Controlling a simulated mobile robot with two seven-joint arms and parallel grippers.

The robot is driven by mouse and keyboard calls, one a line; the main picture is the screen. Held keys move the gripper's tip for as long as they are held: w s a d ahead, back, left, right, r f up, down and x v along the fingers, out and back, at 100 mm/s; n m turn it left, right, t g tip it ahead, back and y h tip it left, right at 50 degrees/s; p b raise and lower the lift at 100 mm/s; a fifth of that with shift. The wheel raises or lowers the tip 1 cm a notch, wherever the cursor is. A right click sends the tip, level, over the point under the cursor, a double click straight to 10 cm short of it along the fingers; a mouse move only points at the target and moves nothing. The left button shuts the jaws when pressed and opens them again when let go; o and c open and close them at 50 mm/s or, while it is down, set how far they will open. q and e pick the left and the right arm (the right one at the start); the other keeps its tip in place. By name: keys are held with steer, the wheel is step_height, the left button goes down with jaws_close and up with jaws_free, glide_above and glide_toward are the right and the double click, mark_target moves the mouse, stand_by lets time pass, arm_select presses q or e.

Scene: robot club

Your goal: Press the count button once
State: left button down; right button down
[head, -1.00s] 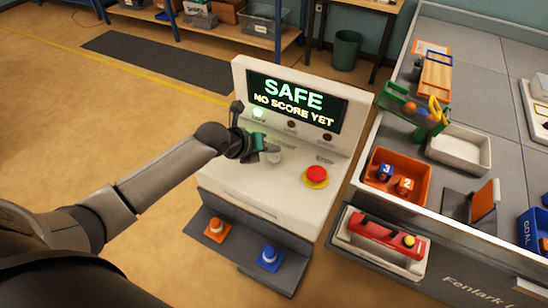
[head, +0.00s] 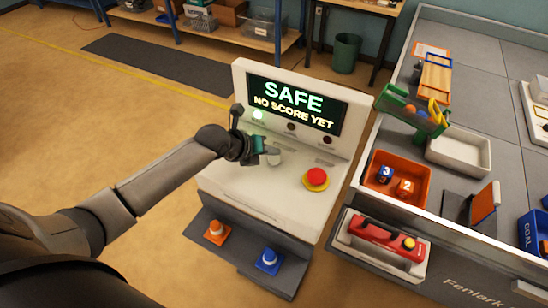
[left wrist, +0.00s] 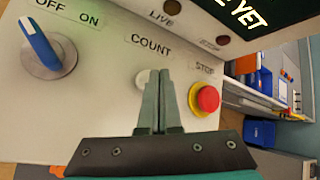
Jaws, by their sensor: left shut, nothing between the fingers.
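The white console (head: 235,188) stands in the middle of the head view, its screen (head: 295,102) lit with "SAFE". The count button (head: 275,160) is a small pale round button on its panel. In the left wrist view the count button (left wrist: 143,78) sits below the "COUNT" label, partly hidden by my fingers. My left gripper (head: 270,151) is shut and empty, its fingertips (left wrist: 158,74) beside or over the button. I cannot tell whether they touch it. My right gripper is not in view.
A red stop button (left wrist: 208,99) on a yellow ring lies right of the count button. A blue-handled OFF/ON switch (left wrist: 40,48) is to the left. Right of the console is a grey bench (head: 470,75) with an orange tray (head: 424,193) of numbered cubes and other bins.

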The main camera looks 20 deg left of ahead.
mark_target(271, 162)
arm_select(q)
steer(key=shift+f, duration=0.1)
stand_by(0.7)
steer(key=shift+f+b, duration=0.4)
steer(key=shift+f+b, duration=0.45)
steer(key=shift+f, duration=0.1)
stand_by(0.7)
steer(key=shift+r, duration=0.1)
steer(key=shift+r+p, duration=0.8)
steer(key=shift+r, duration=0.05)
step_height(271, 162, up, 5)
steer(key=p, duration=0.4)
steer(key=shift+r, duration=0.1)
stand_by(0.6)
